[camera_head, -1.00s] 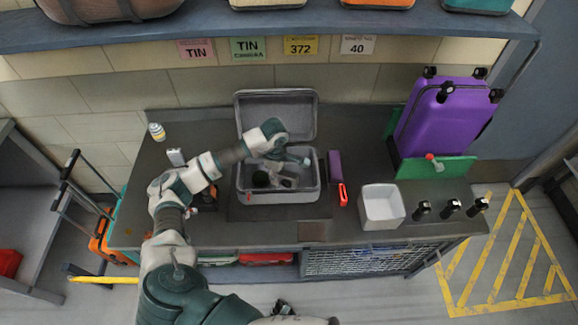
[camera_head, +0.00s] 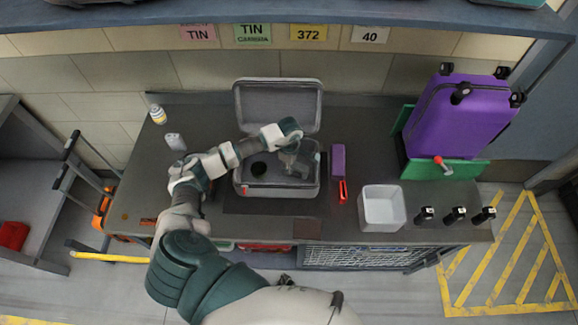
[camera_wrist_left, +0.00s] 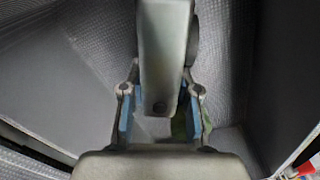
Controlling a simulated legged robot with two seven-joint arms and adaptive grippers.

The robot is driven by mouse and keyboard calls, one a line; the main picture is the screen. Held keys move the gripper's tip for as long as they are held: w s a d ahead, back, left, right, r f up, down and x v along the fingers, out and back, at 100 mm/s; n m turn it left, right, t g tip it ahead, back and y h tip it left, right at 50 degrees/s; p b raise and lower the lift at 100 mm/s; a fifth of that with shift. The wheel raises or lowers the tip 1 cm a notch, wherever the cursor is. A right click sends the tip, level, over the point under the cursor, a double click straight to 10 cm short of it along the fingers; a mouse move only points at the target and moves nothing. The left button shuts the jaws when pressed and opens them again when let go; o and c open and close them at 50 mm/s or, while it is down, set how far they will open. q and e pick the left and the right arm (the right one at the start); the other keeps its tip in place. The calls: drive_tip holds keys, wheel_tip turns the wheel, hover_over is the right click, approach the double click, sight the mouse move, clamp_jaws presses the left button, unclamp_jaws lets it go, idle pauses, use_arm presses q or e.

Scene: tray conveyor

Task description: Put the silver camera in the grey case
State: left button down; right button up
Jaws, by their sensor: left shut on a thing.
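The grey case (camera_head: 277,190) stands open on the workbench in the head view, with its lid (camera_head: 278,104) tilted up at the back. My left arm reaches in from the left, and my left gripper (camera_head: 296,168) points down inside the right part of the case. In the left wrist view the gripper (camera_wrist_left: 160,118) is shut on a silver-grey block, the silver camera (camera_wrist_left: 163,55), with a dark round part at its right side. The grey textured case interior lies around it. In the head view the camera is hard to tell from the gripper. My right gripper is out of view.
A dark round item (camera_head: 258,170) lies in the case's left part. A purple box (camera_head: 338,160) and red carabiner (camera_head: 342,191) lie right of the case. A white bin (camera_head: 382,225), several black bottles (camera_head: 455,215) and a purple suitcase (camera_head: 460,120) stand farther right.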

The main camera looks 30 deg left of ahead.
use_arm(q)
drive_tip(key=shift+f, duration=0.3)
drive_tip(key=shift+a+f, duration=0.1)
drive_tip(key=shift+a, duration=0.05)
drive_tip(key=c, duration=0.8)
unclamp_jaws()
drive_tip(key=shift+c, duration=0.2)
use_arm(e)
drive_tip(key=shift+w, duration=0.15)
use_arm(q)
drive_tip(key=shift+r, duration=0.2)
wheel_tip(320, 180, up, 11)
drive_tip(key=shift+f+b, duration=0.15)
drive_tip(key=shift+b, duration=0.2)
drive_tip(key=shift+r, duration=0.55)
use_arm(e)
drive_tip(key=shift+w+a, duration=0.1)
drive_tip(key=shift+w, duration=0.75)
